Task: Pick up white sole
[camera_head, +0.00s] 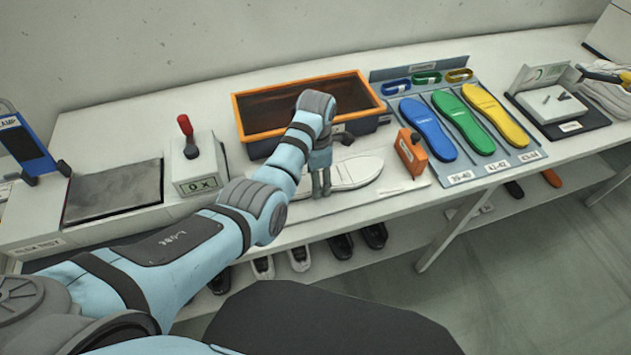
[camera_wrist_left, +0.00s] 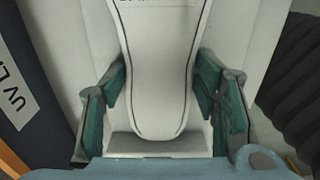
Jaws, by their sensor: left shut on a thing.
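The white sole (camera_head: 358,171) lies flat on a pale board in front of the orange-rimmed bin in the head view. My left gripper (camera_head: 321,186) is lowered at its left end. In the left wrist view the rounded end of the sole (camera_wrist_left: 160,75) is between the two green-padded fingers of my left gripper (camera_wrist_left: 163,102). The fingers are shut on its sides. Part of the sole is hidden behind the gripper in the head view. My right gripper is not in view.
The orange-rimmed bin (camera_head: 248,118) stands just behind the sole. An orange block-shaped device (camera_head: 411,155) stands to its right. A rack with blue (camera_head: 428,130), green (camera_head: 463,122) and yellow (camera_head: 496,115) soles is farther right. A red-knobbed box (camera_head: 197,165) is at left.

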